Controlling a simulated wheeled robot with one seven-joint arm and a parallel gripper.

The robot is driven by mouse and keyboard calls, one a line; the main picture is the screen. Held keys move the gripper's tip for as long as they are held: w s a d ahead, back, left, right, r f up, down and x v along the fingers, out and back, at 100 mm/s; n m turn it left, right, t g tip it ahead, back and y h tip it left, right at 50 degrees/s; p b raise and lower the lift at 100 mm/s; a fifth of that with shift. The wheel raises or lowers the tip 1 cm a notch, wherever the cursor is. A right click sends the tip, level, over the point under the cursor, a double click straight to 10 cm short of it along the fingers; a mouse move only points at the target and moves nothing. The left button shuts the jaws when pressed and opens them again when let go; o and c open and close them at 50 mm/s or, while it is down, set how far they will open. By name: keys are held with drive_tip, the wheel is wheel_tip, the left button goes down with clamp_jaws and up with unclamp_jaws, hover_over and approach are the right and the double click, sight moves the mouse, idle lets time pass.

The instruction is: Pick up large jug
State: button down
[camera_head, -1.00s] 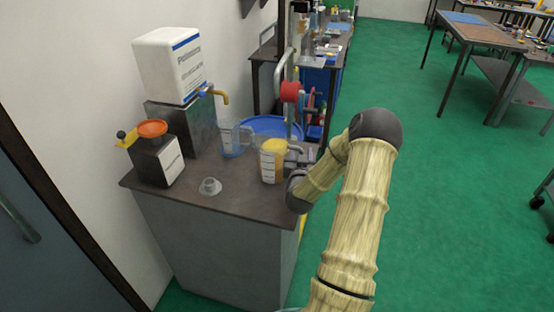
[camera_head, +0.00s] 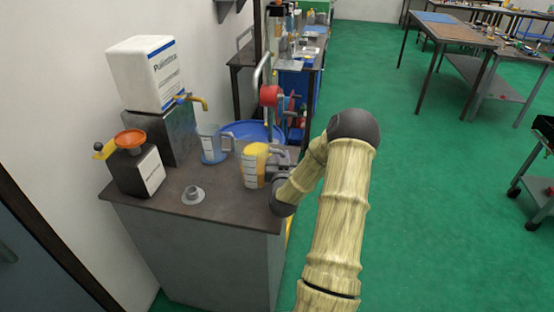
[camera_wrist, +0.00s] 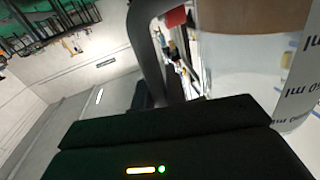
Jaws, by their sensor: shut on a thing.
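A jug with yellow-orange contents and a white marked scale (camera_head: 254,168) is at the right end of the dark bench top. My gripper (camera_head: 276,160) is shut on its right side. Whether the jug's base touches the bench or is slightly raised, I cannot tell. In the wrist view the jug's wall (camera_wrist: 245,75) fills the upper right, with "ml" marks at the edge; the dark gripper body covers the bottom. A second jug, clear and bluish (camera_head: 212,146), stands behind and to the left, apart from the first. Which jug is larger is hard to tell.
The bench top (camera_head: 150,203) holds a white canister (camera_head: 146,75) on a dark stand with a tap (camera_head: 195,102), an orange-topped box (camera_head: 138,165) and a grey ring piece (camera_head: 193,196). A blue basin (camera_head: 257,130) and red reel (camera_head: 269,95) are behind.

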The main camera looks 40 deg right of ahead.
drive_tip(key=shift+r, duration=0.15)
wheel_tip(320, 180, up, 10)
drive_tip(key=shift+f+b, duration=0.2)
drive_tip(key=shift+b, duration=0.2)
idle(0.5)
idle(0.5)
drive_tip(key=shift+r, duration=0.1)
